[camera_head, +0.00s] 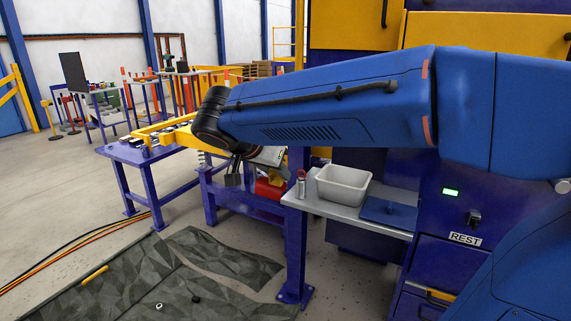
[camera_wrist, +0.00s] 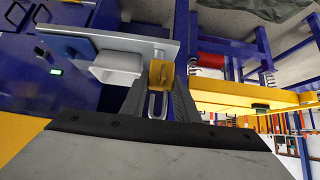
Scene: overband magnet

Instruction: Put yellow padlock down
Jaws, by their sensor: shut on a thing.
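The yellow padlock (camera_wrist: 161,75) shows in the wrist view, its yellow body pointing away from the camera and its grey U-shaped shackle towards the wrist. My gripper (camera_wrist: 160,92) is shut on it, with a grey finger on each side. In the head view my gripper (camera_head: 240,172) hangs below the end of my blue arm, left of the grey shelf (camera_head: 340,208). I cannot clearly make out the padlock there. In the wrist view the padlock overlaps the shelf (camera_wrist: 150,45) in the picture, and no contact between them can be made out.
On the shelf stand a white bin (camera_head: 343,186), a small canister (camera_head: 301,184) and a blue flat piece (camera_head: 388,212). A red container (camera_head: 268,190) is near my gripper. A blue table (camera_head: 150,155) stands left, and a cabinet marked REST (camera_head: 465,239) right. A dark mat (camera_head: 150,280) covers the floor.

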